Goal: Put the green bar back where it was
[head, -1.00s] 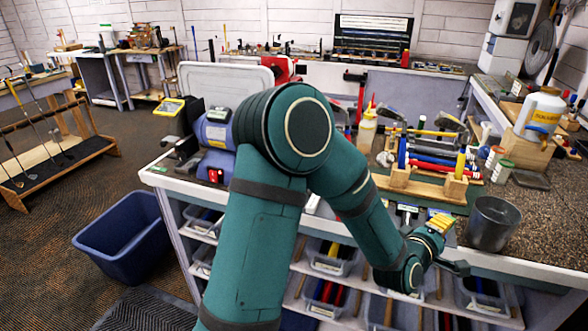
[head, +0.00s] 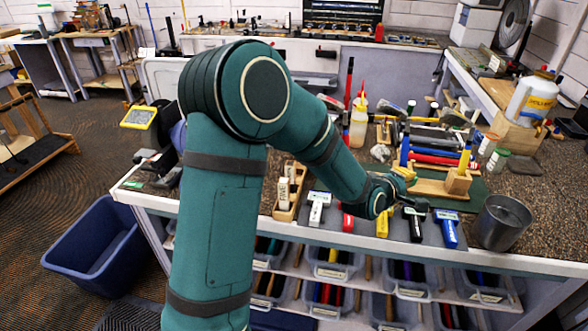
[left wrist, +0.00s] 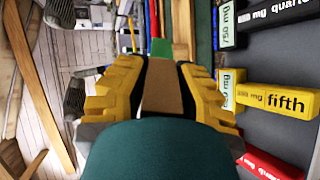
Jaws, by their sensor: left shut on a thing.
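My left gripper (head: 404,174) is over the bench, just in front of the wooden rack (head: 420,187). In the left wrist view its yellow fingers (left wrist: 160,85) are closed around a narrow thing. I take this to be the green bar (left wrist: 160,48); green shows beyond a brown face between the fingers, and most of it is hidden. A row of labelled bars lies on a grey mat: white (head: 318,207), red (head: 348,221), yellow (head: 383,223), black (head: 415,223) and blue (head: 447,230). My right gripper is not in view.
A dark grey cup (head: 502,222) stands right of the row. The rack holds blue and red rods. A small wooden box (head: 288,192) is at the row's left, and a glue bottle (head: 359,122) stands behind. Bins fill the shelves below.

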